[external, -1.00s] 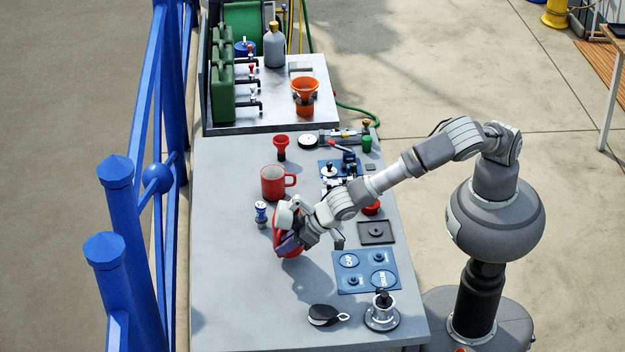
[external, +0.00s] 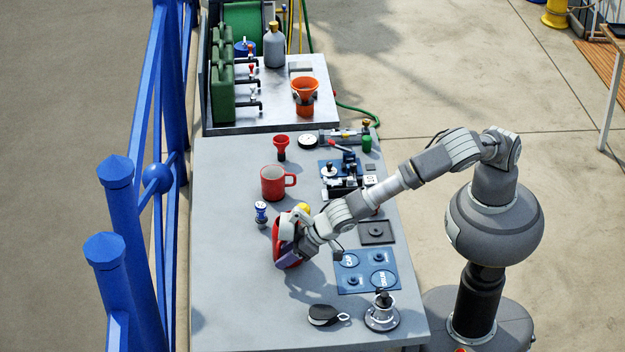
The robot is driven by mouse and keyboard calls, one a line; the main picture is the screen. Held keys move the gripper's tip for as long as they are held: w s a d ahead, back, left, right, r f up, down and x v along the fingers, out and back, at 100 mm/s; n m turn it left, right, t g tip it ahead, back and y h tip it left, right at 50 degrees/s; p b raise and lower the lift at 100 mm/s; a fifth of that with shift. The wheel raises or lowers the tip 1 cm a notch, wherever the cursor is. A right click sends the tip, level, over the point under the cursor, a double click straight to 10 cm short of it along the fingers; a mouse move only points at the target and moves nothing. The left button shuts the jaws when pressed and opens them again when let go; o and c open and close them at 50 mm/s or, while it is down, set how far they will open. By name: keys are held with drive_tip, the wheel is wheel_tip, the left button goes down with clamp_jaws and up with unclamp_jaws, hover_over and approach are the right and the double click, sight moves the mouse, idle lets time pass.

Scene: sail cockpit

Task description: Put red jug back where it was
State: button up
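A red vessel (external: 277,236), which looks like the jug, is at the middle of the grey table, largely covered by my gripper. My gripper (external: 287,243) reaches in from the right and is right at this vessel, with its fingers over the near side. The fingers hide the contact, so I cannot tell if they are closed on it. I also cannot tell whether the vessel rests on the table or is lifted. A separate red mug (external: 272,184) with a pale inside and a handle on its right stands upright farther back.
A blue-and-white small item (external: 261,214) stands close left of the vessel. A blue mat (external: 350,282) with round marks lies to the right. A black pulley block (external: 324,315) and a metal fitting (external: 382,313) are in front. The table's left front (external: 235,300) is clear.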

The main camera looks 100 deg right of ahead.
drive_tip(key=shift+s+r, duration=0.1)
drive_tip(key=shift+r, duration=0.2)
drive_tip(key=p+v, duration=0.3)
drive_tip(key=v, duration=0.8)
drive_tip(key=shift+s+r+p, duration=0.2)
drive_tip(key=shift+s+p, duration=0.05)
drive_tip(key=shift+p, duration=0.15)
drive_tip(key=shift+r, duration=0.1)
drive_tip(key=w+d+r+t+y, duration=0.1)
drive_tip(key=d+r, duration=0.4)
drive_tip(key=r, duration=0.4)
drive_tip(key=d+r+y, duration=0.1)
drive_tip(key=d+r, duration=0.4)
drive_tip(key=r, duration=0.5)
drive_tip(key=w+d+r+t+y, duration=0.1)
drive_tip(key=d+r, duration=0.4)
drive_tip(key=r, duration=0.4)
drive_tip(key=s+d+r+t, duration=0.1)
drive_tip(key=s+d+r, duration=0.2)
drive_tip(key=s+r, duration=0.3)
drive_tip(key=s+d+r+n+t+h, duration=0.1)
drive_tip(key=s+r, duration=0.5)
drive_tip(key=r, duration=0.6)
drive_tip(key=s+d+r+t, duration=0.2)
drive_tip(key=s+d+r, duration=0.3)
drive_tip(key=r, duration=0.3)
drive_tip(key=shift+s+d+r+n+h, duration=0.3)
drive_tip(key=shift+s+d+r+h, duration=0.1)
drive_tip(key=shift+s, duration=0.2)
